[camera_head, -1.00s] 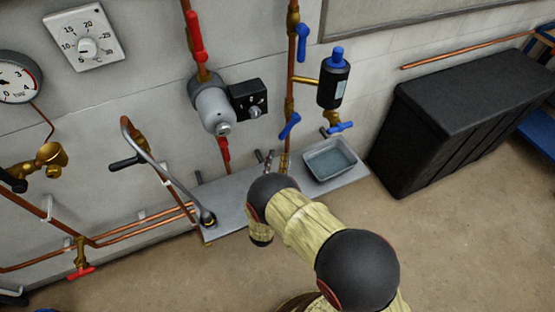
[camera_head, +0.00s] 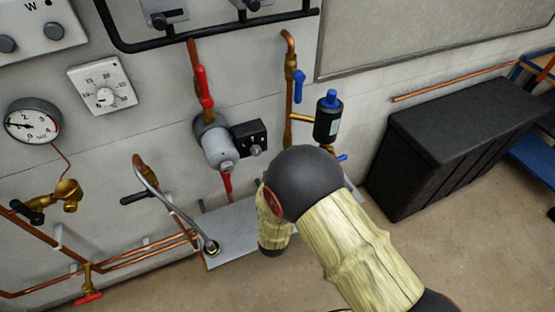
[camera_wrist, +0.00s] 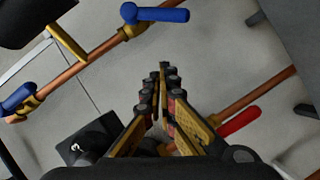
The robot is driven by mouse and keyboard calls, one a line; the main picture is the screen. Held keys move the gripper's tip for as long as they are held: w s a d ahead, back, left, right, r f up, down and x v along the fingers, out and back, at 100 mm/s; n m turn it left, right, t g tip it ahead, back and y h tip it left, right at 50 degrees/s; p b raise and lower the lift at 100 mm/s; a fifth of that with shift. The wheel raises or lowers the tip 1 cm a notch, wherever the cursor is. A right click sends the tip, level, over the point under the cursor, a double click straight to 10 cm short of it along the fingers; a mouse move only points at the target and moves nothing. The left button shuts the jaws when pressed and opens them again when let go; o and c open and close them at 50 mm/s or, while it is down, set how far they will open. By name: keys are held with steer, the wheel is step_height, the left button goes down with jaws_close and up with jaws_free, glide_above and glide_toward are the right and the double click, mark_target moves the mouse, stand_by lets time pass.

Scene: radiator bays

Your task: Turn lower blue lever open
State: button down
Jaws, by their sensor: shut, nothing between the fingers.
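The lower blue lever (camera_wrist: 160,14) is at the top of the wrist view, on a brass valve in a copper pipe (camera_wrist: 92,59). It slants at an angle to the pipe. My gripper (camera_wrist: 163,68) is shut and empty, its fingertips below and apart from the lever in the picture. The upper blue lever (camera_wrist: 20,97) is at the left edge of the wrist view and also shows in the head view (camera_head: 299,85). In the head view my arm hides the lower blue lever and my gripper.
A black cylinder (camera_head: 327,122) with a blue cap branches off the pipe. Left of it are a grey pump (camera_head: 214,143) with a black box (camera_head: 249,138) and red levers (camera_head: 204,88). A grey tray (camera_head: 225,240) lies below. A black chest (camera_head: 455,135) stands right; bare floor lies in front.

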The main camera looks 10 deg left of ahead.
steer(key=w+d+f+b, duration=0.1)
steer(key=w+f+b, duration=0.3)
steer(key=w, duration=0.5)
steer(key=shift+w+d+f+m+g, duration=0.2)
steer(key=shift+w+f+m+g, duration=0.1)
steer(key=shift+w+m, duration=0.1)
steer(key=shift+s+f, duration=0.1)
steer(key=shift+f, duration=0.05)
steer(key=shift+f+n, duration=0.15)
steer(key=shift+n, duration=0.15)
